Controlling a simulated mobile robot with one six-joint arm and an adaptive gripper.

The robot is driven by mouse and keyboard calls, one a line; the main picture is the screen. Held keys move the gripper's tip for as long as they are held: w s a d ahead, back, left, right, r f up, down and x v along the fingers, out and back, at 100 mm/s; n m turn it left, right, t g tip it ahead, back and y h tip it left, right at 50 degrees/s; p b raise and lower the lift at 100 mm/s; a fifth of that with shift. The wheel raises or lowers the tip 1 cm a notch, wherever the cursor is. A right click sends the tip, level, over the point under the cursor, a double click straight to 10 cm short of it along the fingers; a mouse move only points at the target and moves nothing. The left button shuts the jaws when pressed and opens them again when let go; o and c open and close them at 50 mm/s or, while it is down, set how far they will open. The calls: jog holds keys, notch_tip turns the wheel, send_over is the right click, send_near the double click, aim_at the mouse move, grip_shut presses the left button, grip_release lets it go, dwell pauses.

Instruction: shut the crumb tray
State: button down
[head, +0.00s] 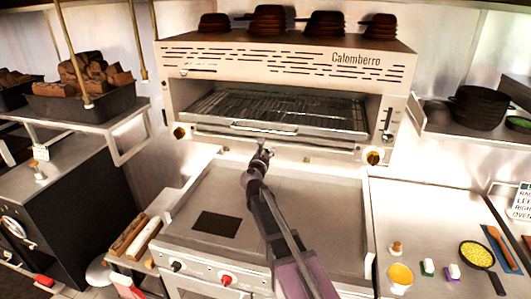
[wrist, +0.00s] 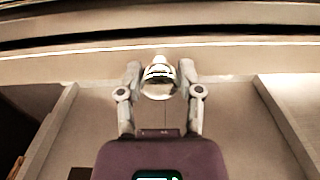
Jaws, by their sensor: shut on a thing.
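My gripper (head: 263,154) reaches up over the flat griddle to the lower front of the Calomberro grill (head: 290,65). In the wrist view its two fingers (wrist: 160,74) are closed on either side of a shiny round knob (wrist: 158,86). The knob stands in front of a pale horizontal front panel (wrist: 240,62), which seems to be the crumb tray's front. In the head view this low front strip (head: 325,156) lies under the grill opening. How far the tray stands out is hard to tell, and my gripper hides part of it.
The griddle (head: 325,215) with raised side walls lies below my arm. A wire rack (head: 285,103) sits in the grill opening above. Brass knobs (head: 373,157) flank the grill. A counter on the right holds a pan of yellow food (head: 477,254) and small items.

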aim_at(268, 146)
jog(key=x, duration=0.3)
jog(key=shift+a+r, duration=0.1)
jog(key=c, duration=0.5)
grip_release()
jog(key=shift+c, duration=0.2)
jog(key=shift+o, duration=1.4)
jog(key=shift+w, duration=0.1)
jog(key=shift+s, duration=0.2)
jog(key=v, duration=1.1)
jog(key=shift+s, duration=0.4)
